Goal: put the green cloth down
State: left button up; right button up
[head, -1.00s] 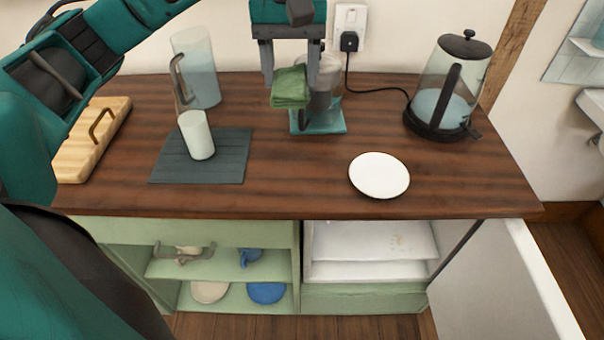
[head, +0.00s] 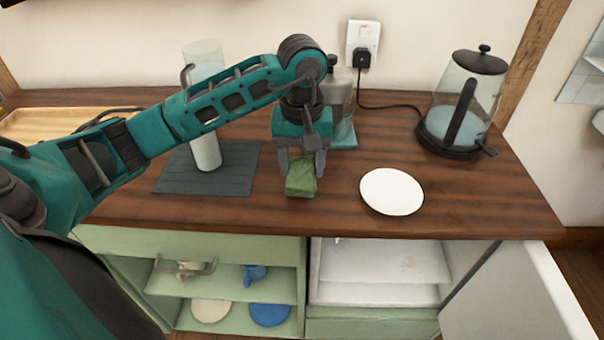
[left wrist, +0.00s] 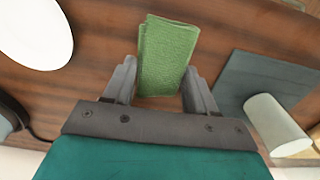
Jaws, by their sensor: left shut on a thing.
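The green cloth (head: 300,178) is a small folded pad, low over the wooden counter between the dark mat and the white plate. My left gripper (head: 302,168) points down and is shut on the cloth. In the left wrist view the cloth (left wrist: 166,55) sits between the two fingers of the gripper (left wrist: 160,88). Whether the cloth touches the counter, I cannot tell. My right gripper is in neither view.
A white plate (head: 391,192) lies right of the cloth. Bare counter (head: 330,215) shows in front.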

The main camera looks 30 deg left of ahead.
aim_at(302, 164)
pick_arm(q)
jog(key=shift+f, duration=1.6)
jog(key=shift+f, duration=0.1)
jog(key=shift+f+b, duration=0.2)
jog(key=shift+b, duration=0.15)
jog(key=o, duration=0.9)
jog(key=shift+r, duration=0.15)
jog(key=shift+o, duration=0.2)
notch_tip(302, 164, up, 11)
jog(key=shift+r+p, duration=0.1)
jog(key=shift+p, duration=0.5)
jog(key=shift+r, duration=0.55)
